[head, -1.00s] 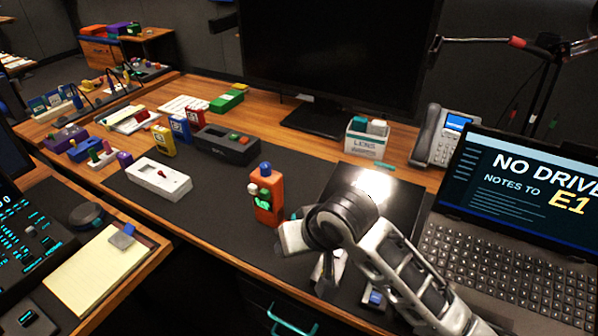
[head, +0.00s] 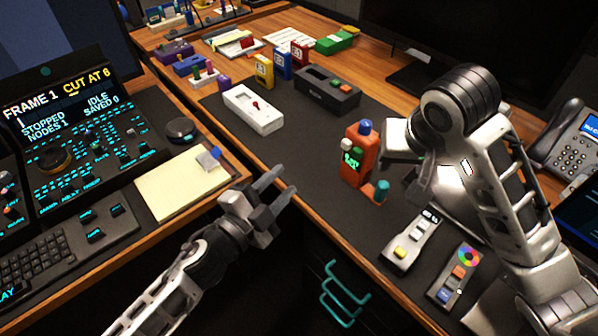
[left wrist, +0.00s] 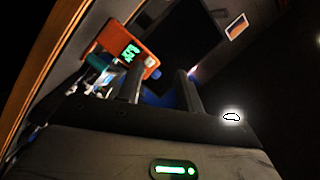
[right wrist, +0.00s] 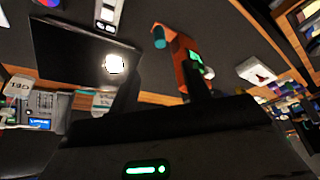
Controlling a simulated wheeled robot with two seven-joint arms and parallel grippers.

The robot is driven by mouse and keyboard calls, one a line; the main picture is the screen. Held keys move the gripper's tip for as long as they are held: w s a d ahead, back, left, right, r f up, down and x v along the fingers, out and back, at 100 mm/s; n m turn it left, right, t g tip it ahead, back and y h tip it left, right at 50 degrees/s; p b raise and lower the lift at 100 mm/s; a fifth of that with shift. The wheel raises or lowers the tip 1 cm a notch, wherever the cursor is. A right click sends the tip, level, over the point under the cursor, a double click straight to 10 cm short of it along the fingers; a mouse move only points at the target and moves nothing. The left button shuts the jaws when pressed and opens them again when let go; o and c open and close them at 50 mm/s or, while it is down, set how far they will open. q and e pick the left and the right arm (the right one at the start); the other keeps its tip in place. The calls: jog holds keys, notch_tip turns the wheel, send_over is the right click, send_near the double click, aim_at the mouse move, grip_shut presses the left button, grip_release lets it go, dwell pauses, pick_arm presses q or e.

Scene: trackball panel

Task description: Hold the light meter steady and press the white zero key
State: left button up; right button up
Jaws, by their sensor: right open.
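The light meter looks to be the orange upright device (head: 357,160) with a green display, standing on the dark desk mat. It has a blue dome on top and a teal knob at its lower right. A small white key (head: 347,144) shows on its face. The device also shows in the left wrist view (left wrist: 128,46) and right wrist view (right wrist: 183,58). My left gripper (head: 287,180) is open and empty, left of and nearer than the device. My right gripper (head: 405,165) is open just right of the device, partly hidden by its own arm; I cannot tell whether it touches.
A white device with a yellow key (head: 412,240) and a grey remote with a colour wheel (head: 456,272) lie at the front right. A white box with a red lever (head: 253,109) and a dark box (head: 327,91) stand behind. A yellow notepad (head: 183,182) lies left.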

aim_at(384, 186)
pick_arm(q)
jog(key=d+m+g+h, duration=0.1)
jog(key=m, duration=0.1)
jog(key=w+d+r+m+h, duration=0.1)
jog(key=m, duration=0.2)
jog(key=w+d+m+g+h, duration=0.1)
jog(key=m, duration=0.2)
jog(key=shift+d+r+g+h, duration=0.2)
jog(key=shift+d+g+h, duration=0.1)
jog(key=shift+h, duration=0.1)
pick_arm(e)
jog(key=x, duration=1.6)
jog(key=shift+w, duration=0.1)
jog(key=c, duration=1)
pick_arm(q)
grip_shut()
pick_arm(e)
grip_shut()
